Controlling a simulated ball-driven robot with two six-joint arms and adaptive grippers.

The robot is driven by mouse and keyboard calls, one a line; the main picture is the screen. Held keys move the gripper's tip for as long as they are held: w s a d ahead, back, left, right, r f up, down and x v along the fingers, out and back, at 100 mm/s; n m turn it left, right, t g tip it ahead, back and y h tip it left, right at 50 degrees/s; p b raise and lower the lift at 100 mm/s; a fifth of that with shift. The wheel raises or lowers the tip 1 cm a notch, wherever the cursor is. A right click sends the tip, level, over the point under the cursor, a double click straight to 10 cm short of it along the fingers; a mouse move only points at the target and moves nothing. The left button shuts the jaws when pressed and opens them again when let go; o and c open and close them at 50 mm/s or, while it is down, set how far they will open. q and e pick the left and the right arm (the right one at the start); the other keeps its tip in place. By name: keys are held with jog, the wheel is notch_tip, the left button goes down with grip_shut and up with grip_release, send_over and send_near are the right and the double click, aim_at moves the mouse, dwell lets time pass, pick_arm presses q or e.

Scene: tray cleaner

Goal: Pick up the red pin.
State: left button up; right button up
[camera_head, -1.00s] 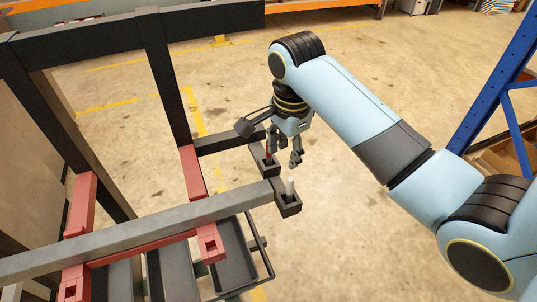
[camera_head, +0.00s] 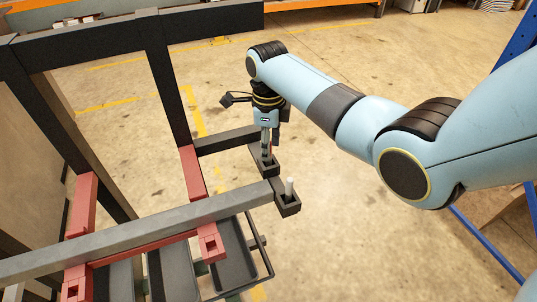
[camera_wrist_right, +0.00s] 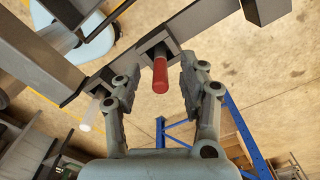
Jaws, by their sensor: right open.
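The red pin (camera_wrist_right: 160,78) stands in a dark square socket (camera_wrist_right: 152,46) at the end of a dark bar. In the wrist view it lies between the two parted fingers of my right gripper (camera_wrist_right: 160,68), with a gap on each side. In the head view my right gripper (camera_head: 269,148) points down just over the far socket (camera_head: 262,166), and its fingers mostly hide the pin. My left gripper is not in view.
A white pin (camera_head: 289,187) stands in the nearer socket (camera_head: 287,207), close to my right gripper. A grey beam (camera_head: 150,230) and dark posts (camera_head: 166,85) with red brackets (camera_head: 192,172) fill the left. Open floor (camera_head: 335,240) lies to the right.

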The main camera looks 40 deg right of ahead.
jog(key=shift+f, duration=1.45)
grip_shut()
